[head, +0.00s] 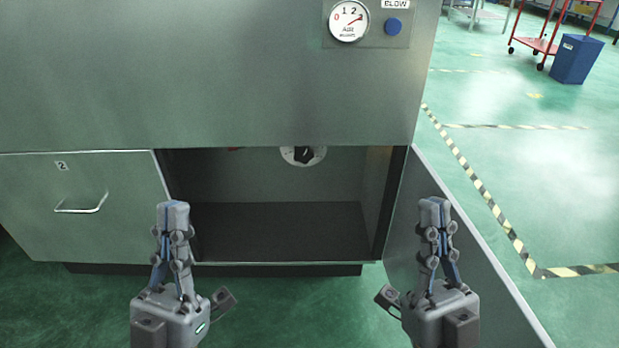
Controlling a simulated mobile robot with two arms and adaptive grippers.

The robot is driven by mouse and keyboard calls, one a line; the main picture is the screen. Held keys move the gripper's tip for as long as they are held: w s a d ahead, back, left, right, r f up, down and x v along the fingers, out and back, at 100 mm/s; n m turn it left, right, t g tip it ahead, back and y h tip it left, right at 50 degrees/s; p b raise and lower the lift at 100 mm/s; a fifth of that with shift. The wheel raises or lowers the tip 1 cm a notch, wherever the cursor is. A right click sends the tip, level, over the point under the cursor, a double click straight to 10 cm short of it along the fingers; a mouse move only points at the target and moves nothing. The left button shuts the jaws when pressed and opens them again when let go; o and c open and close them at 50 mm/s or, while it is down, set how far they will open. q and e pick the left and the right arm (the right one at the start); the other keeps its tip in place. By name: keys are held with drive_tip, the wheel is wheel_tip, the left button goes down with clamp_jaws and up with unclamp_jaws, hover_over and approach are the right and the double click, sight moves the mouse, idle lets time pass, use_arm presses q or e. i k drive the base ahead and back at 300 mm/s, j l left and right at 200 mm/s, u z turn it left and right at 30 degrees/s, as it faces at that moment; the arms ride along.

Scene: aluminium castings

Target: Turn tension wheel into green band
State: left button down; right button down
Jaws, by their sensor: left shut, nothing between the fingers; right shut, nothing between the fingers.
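The tension wheel (288,156) is probably the white round dial with a dark middle inside the open cabinet compartment; the cabinet's upper edge cuts off its top. A small red patch (236,149) shows left of it, also cut off. No green band can be made out on the dial. My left gripper (173,208) is shut and empty, in front of the opening's left side. My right gripper (434,205) is shut and empty, in front of the open door at right. Both are apart from the dial.
The open door (470,255) swings out at the right. A closed drawer (110,190) marked 2 is at left. Above are an air gauge (348,20) and a blue button (393,26). A red cart (545,40) and blue bin (578,60) stand far off on clear green floor.

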sight(303, 153)
drive_tip(key=i+j+z, duration=0.2)
drive_tip(key=j, duration=0.2)
drive_tip(key=i+j+z, duration=0.2)
drive_tip(key=j, duration=0.2)
drive_tip(key=j+z, duration=0.2)
drive_tip(key=j, duration=0.2)
drive_tip(key=z, duration=1.05)
drive_tip(key=i+j, duration=0.15)
drive_tip(key=j, duration=0.15)
drive_tip(key=i+j, duration=0.2)
drive_tip(key=j, duration=0.15)
